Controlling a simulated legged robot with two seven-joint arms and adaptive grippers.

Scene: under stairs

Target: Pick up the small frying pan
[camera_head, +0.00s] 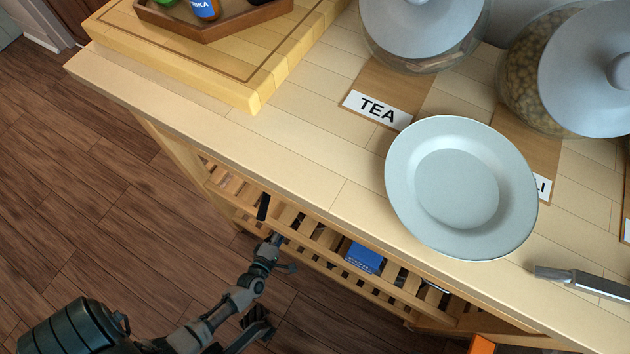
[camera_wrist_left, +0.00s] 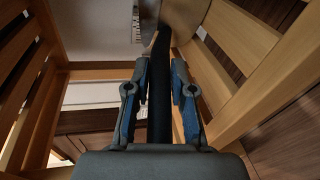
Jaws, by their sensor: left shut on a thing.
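The small frying pan shows mainly as a black handle (camera_wrist_left: 160,85) in the left wrist view, running between the two fingers of my left gripper (camera_wrist_left: 160,75). The fingers are shut on the handle. In the head view, my left gripper (camera_head: 275,242) is at the front edge of the slatted shelf under the worktop. A short black handle end (camera_head: 263,207) shows just past the gripper, among the slats.
The wooden worktop (camera_head: 335,170) overhangs the slatted shelf (camera_head: 315,240). A blue box (camera_head: 362,257) lies on the shelf right of the gripper. A white plate (camera_head: 460,188), glass jars and a cutting board (camera_head: 235,75) are on top. Wooden floor lies open at left.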

